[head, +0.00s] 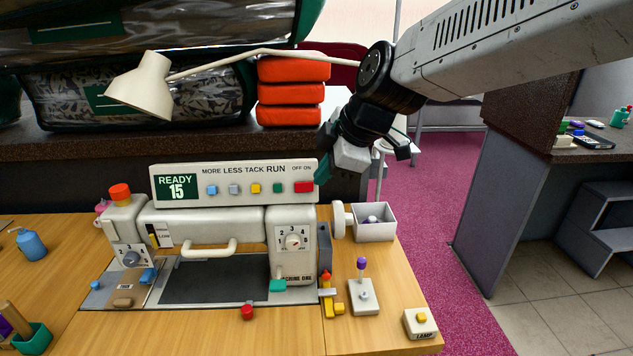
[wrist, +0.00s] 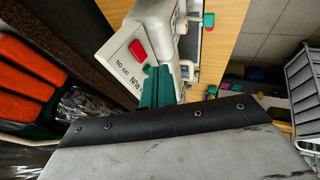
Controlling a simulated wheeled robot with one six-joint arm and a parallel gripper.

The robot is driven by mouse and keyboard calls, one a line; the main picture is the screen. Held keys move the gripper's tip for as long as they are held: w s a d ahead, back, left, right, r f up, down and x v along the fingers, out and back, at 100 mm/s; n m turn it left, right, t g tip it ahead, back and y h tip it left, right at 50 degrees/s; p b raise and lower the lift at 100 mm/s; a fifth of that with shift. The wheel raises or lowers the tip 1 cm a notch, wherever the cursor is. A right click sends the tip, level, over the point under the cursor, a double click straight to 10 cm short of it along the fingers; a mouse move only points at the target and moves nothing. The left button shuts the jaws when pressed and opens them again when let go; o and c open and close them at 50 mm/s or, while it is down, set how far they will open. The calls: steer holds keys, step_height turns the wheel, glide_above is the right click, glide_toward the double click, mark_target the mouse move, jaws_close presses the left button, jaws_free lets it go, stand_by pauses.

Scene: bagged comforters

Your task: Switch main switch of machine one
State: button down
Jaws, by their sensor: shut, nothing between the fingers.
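Machine one is a cream sewing machine (head: 205,222) on the wooden table, with lettering ending in "CHINE ONE" low on its right end. Its panel (head: 235,170) carries a green "READY 15" display, several small coloured buttons and a red rocker switch (head: 304,187) under "OFF ON" at the right end. The red switch also shows in the wrist view (wrist: 138,49). My gripper (head: 322,174) is shut and empty, its green fingers close beside the panel's right end, near the switch. The fingers show in the wrist view (wrist: 157,87) next to the panel; I cannot tell whether they touch it.
A lamp (head: 145,88) arches behind the panel. Red folded bundles (head: 291,92) and bagged comforters (head: 140,95) lie on the dark shelf behind. A white bin (head: 374,222), a purple-knobbed lever (head: 362,290) and a lamp button box (head: 420,323) stand on the table at right.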

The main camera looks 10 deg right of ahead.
steer(key=v, duration=0.6)
steer(key=shift+d, duration=0.2)
steer(key=shift+s+a+r, duration=0.1)
steer(key=shift+s+a, duration=0.2)
steer(key=shift+a, duration=0.4)
glide_toward(297, 192)
step_height(297, 192, down, 4)
steer(key=s+a, duration=0.2)
steer(key=w, duration=0.2)
steer(key=shift+w, duration=0.35)
steer(key=shift+w+f, duration=0.35)
steer(key=shift+w, duration=0.25)
